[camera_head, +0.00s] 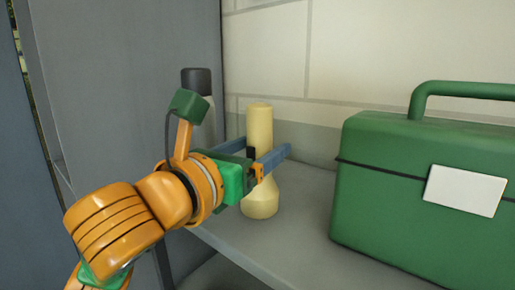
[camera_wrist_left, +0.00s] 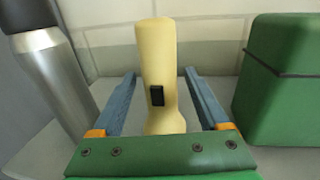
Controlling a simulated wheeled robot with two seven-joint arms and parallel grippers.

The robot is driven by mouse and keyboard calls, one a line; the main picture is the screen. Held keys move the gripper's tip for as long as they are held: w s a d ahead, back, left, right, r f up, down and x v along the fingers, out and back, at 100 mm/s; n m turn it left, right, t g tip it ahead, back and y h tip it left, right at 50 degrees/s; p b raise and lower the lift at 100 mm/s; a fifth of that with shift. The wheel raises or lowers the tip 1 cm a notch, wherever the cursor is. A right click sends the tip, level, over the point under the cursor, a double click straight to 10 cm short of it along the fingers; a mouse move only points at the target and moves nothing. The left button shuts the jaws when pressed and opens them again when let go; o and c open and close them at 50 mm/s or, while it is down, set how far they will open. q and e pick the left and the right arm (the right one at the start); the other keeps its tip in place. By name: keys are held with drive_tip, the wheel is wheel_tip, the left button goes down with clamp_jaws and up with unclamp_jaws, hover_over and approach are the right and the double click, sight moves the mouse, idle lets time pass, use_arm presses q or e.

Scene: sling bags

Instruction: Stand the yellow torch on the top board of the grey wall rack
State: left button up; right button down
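The yellow torch (camera_head: 259,128) stands upright on its wide end on the top board of the grey wall rack (camera_head: 305,200). It also shows in the left wrist view (camera_wrist_left: 156,75), with a small black switch facing me. My left gripper (camera_head: 262,152) is open, with one finger on each side of the torch. In the left wrist view, gaps show between the torch and both fingers (camera_wrist_left: 166,92). The torch's base is partly hidden by the gripper in that view. My right gripper is in neither view.
A green toolbox (camera_head: 385,190) with a handle and a white label stands right of the torch. A silver flask with a dark cap (camera_head: 197,82) stands to the left, partly behind my arm. A tiled wall (camera_head: 360,50) is behind, a grey panel (camera_head: 120,70) at left.

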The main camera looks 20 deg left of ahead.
use_arm(q)
drive_tip(key=s+a+b, duration=0.2)
drive_tip(key=s, duration=0.9)
drive_tip(key=shift+s+a, duration=0.15)
drive_tip(key=shift+s, duration=0.25)
drive_tip(key=shift+r, duration=0.1)
